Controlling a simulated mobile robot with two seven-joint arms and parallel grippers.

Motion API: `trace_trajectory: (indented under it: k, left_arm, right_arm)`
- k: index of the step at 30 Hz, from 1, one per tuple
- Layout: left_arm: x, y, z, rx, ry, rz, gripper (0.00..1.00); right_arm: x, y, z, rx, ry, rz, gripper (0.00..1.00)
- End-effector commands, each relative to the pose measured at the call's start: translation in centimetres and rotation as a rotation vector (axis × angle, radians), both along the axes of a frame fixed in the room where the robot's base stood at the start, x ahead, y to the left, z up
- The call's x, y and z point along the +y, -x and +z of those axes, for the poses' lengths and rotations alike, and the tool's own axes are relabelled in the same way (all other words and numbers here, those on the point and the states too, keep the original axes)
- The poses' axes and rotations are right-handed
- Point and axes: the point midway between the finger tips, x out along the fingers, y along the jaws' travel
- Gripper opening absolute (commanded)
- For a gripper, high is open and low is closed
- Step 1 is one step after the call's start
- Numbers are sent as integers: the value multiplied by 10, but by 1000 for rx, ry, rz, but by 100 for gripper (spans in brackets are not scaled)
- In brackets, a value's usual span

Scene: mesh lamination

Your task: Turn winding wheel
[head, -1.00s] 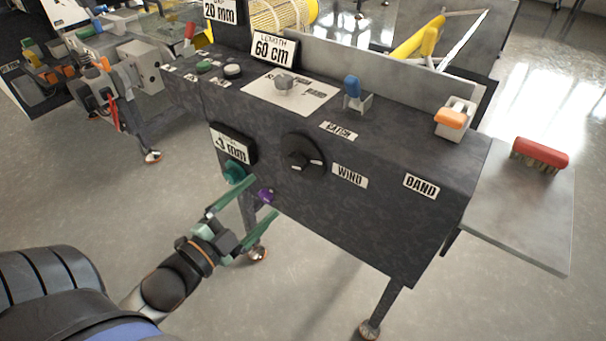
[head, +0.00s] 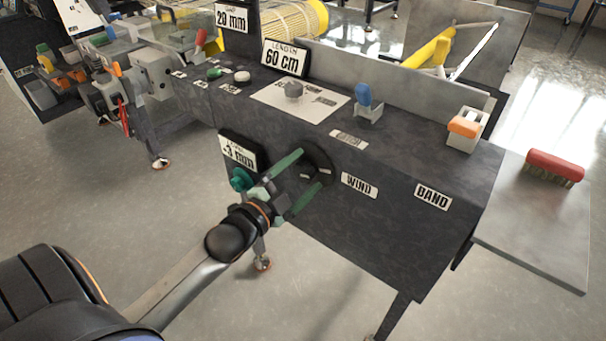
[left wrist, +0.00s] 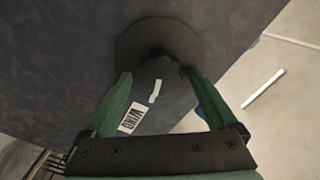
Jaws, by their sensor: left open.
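The winding wheel is a round black knob (head: 317,163) on the front face of the dark machine, left of the WIND label (head: 359,186). In the left wrist view the black wheel (left wrist: 158,38) sits at the top, just ahead of and between the fingers. My left gripper (head: 308,173) is open, its two green fingers on either side of the wheel's hub in the head view. It also shows in the left wrist view (left wrist: 157,82) with nothing held. Whether the fingers touch the wheel I cannot tell. My right gripper is not in view.
A teal knob (head: 241,180) is close left of my left gripper, below the mm display (head: 238,152). The machine top holds a blue switch (head: 364,97) and an orange lever (head: 464,126). A red brush (head: 554,166) lies on the side shelf (head: 530,225).

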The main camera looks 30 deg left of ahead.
Motion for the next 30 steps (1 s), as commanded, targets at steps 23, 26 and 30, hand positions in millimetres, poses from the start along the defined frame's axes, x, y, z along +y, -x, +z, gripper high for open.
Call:
trace_trajectory:
  k: [23, 26, 30]
  left_arm:
    - [0, -3, 0, 1, 0, -1, 44]
    - [0, -3, 0, 1, 0, -1, 32]
    - [0, -3, 0, 1, 0, -1, 17]
  right_arm:
    - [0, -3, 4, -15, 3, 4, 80]
    - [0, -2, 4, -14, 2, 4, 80]
    - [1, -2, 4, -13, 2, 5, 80]
